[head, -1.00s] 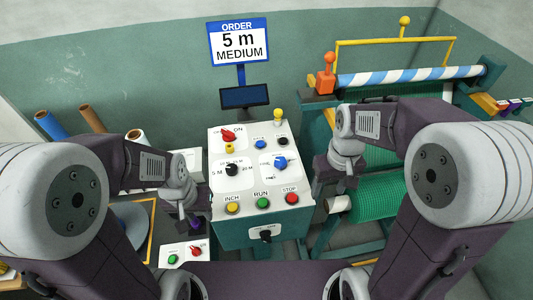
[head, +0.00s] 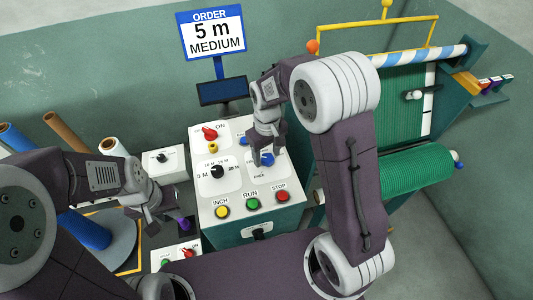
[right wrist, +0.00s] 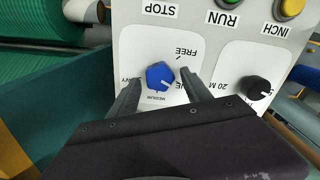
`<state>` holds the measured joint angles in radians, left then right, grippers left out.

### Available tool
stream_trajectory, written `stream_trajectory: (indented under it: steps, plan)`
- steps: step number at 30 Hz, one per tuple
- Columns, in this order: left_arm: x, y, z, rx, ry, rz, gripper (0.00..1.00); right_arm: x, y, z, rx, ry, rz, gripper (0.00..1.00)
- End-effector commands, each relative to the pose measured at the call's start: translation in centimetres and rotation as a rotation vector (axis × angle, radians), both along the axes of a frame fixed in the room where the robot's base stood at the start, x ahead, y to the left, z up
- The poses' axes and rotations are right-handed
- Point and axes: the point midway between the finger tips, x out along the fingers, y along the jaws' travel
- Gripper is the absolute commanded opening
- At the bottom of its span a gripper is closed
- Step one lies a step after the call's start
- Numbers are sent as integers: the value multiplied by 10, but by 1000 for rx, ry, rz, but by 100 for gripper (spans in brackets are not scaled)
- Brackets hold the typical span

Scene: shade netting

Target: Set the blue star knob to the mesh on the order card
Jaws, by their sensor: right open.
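The order card (head: 212,33) reads 5 m MEDIUM. The blue star knob (head: 267,160) sits on the right of the white control panel (head: 205,205). In the right wrist view, the blue star knob (right wrist: 158,74) appears upside down among labels FREE, MEDIUM and partly hidden ones. A small white mark shows on its lower right part; its exact setting is hard to tell. My right gripper (right wrist: 160,82) is open, a finger on either side of the knob, with no clear contact. It also shows in the head view (head: 268,150). My left gripper (head: 172,214) hangs left of the panel, its jaws unclear.
A black knob (head: 217,171) is left of the blue one. Yellow INCH (head: 222,211), green RUN (head: 252,204) and red STOP (head: 282,196) buttons line the near edge. A red knob (head: 209,133) is at the back. Green netting (head: 405,175) is to the right.

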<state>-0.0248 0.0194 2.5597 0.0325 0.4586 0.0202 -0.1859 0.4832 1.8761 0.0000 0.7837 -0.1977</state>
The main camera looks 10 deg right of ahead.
Motion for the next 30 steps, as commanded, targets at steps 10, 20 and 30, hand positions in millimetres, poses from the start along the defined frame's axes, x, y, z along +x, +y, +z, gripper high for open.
stream_trajectory:
  steps: [10,20,30]
  plan:
    - [0,0,0,0,0,0,36,0,0,-6,0,-1,0,49]
    - [0,0,1,0,0,0,36,0,0,-5,1,-2,-4,0]
    - [0,0,8,0,0,0,36,1,0,-3,0,-3,-138,0]
